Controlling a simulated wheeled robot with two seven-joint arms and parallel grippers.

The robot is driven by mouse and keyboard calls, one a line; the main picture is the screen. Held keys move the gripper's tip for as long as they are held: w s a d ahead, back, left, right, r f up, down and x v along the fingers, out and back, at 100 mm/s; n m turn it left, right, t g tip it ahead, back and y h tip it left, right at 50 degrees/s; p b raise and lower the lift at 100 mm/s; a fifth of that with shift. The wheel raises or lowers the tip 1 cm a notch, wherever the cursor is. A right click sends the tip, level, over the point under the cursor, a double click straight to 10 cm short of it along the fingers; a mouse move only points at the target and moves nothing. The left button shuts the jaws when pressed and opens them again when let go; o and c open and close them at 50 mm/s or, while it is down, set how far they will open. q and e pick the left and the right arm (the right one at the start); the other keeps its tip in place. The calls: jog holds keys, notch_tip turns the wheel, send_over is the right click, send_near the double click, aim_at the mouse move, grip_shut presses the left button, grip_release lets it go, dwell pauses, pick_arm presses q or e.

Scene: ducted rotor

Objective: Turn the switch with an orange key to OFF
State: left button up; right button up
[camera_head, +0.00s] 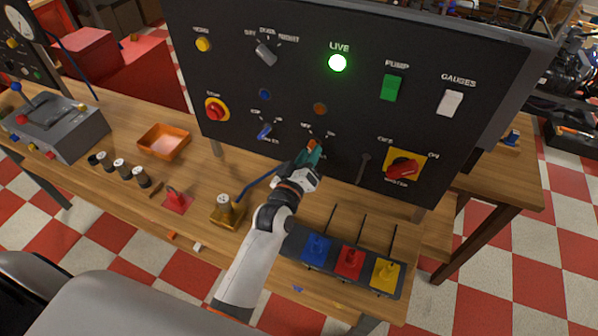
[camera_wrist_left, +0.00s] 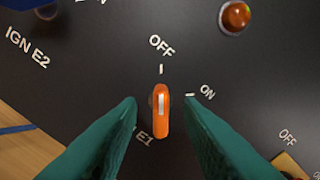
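The orange key (camera_wrist_left: 161,112) stands in a switch on the black panel. In the left wrist view its white stripe points up at the OFF mark (camera_wrist_left: 161,70); the ON mark (camera_wrist_left: 190,95) is to its right. The switch's name label is partly hidden by a finger and ends in "E1". My left gripper (camera_head: 314,154) is at this switch, its green fingers open on either side of the key with visible gaps. The key (camera_head: 311,143) shows partly above the fingers in the head view. My right gripper is not in view.
A blue key (camera_head: 264,131) sits left on the panel (camera_head: 300,85), a red rotary switch (camera_head: 402,168) right, and an orange lamp (camera_head: 320,108) above. The LIVE lamp (camera_head: 338,63) glows green. A brass padlock (camera_head: 226,211) and a tray of coloured pieces (camera_head: 290,243) lie below.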

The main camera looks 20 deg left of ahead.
pick_arm(q)
jog(key=s+b, duration=0.2)
jog(key=s, duration=0.8)
jog(key=shift+s+a, duration=0.2)
jog(key=shift+s, duration=0.1)
jog(key=s+a+f+m+g, duration=0.1)
jog(key=s+f+m+g, duration=0.2)
jog(key=s+g, duration=0.3)
jog(key=s+a+f+m+g, duration=0.1)
jog(key=s+f+m+g, duration=0.25)
jog(key=s, duration=0.45)
jog(key=s+f+m+g, duration=0.3)
jog(key=s+g, duration=0.2)
jog(key=s, duration=0.2)
notch_tip(320, 180, down, 29)
jog(key=s+g+b, duration=0.1)
jog(key=s+b, duration=0.1)
jog(key=s+a+f+g+b, duration=0.1)
jog(key=s+a+f+b, duration=0.1)
jog(key=s+f, duration=1.3)
jog(key=shift+s+a+f+m+y, duration=0.25)
jog(key=shift+a+f+m+y, duration=0.1)
jog(key=shift+a+f, duration=0.45)
